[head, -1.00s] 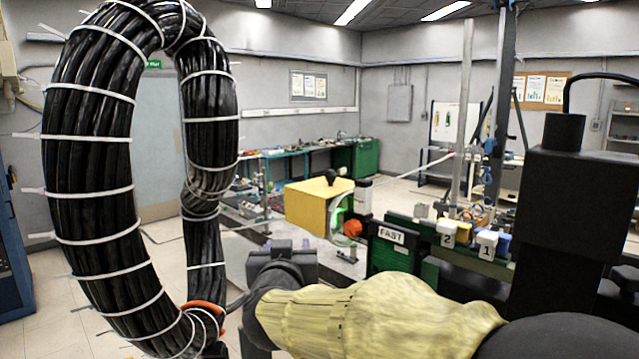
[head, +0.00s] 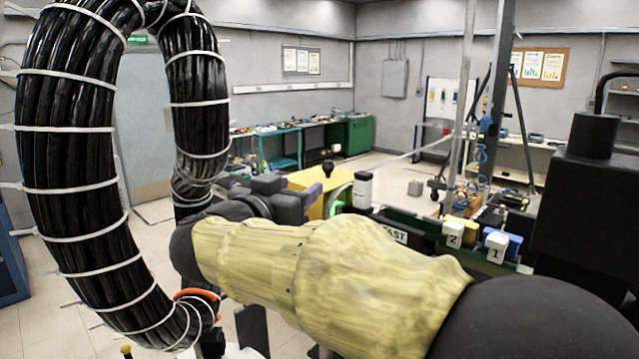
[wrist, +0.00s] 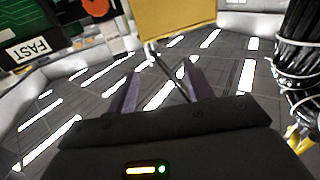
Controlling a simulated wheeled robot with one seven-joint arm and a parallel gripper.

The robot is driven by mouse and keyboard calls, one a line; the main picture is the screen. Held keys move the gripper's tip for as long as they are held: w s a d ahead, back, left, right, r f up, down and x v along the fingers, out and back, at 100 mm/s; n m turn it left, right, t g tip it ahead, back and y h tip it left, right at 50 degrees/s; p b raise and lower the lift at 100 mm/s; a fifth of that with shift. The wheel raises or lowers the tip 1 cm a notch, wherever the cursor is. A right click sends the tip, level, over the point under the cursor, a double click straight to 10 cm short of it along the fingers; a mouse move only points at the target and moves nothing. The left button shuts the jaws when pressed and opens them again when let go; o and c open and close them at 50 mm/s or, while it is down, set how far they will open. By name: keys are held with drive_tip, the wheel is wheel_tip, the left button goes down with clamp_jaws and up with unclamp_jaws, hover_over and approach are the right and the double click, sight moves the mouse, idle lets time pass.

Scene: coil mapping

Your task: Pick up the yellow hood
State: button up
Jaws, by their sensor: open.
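The yellow hood (head: 310,180) is a boxy yellow cover with a black knob (head: 327,168) on top, at mid-scene in the head view. My gripper (head: 312,192) overlaps its left part there and hides some of it. In the wrist view the hood (wrist: 178,17) fills the top middle, beyond the fingertips. My gripper (wrist: 160,85) has two purple fingers spread apart, with nothing held between them. I cannot tell how far the hood is from the fingers.
A green panel marked FAST (wrist: 35,45) and an orange round part (wrist: 97,7) are at the wrist view's upper left. White blocks marked 2 (head: 453,233) and 1 (head: 496,246) stand right of the hood. A thick black cable bundle (head: 65,150) loops at the left.

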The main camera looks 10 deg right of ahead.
sight(325, 167)
drive_tip(key=p+x, duration=0.3)
drive_tip(key=x, duration=0.7)
drive_tip(key=shift+w, duration=0.1)
drive_tip(key=shift+w+d+r+p, duration=0.1)
drive_tip(key=shift+w+d+p, duration=0.2)
drive_tip(key=shift+w+p, duration=0.2)
drive_tip(key=p+x, duration=0.1)
drive_tip(key=x, duration=0.2)
drive_tip(key=shift+w+p, duration=0.35)
drive_tip(key=shift+w, duration=0.05)
drive_tip(key=shift+w+d, duration=0.1)
drive_tip(key=shift+d, duration=0.1)
drive_tip(key=shift+w, duration=0.1)
drive_tip(key=c, duration=1.1)
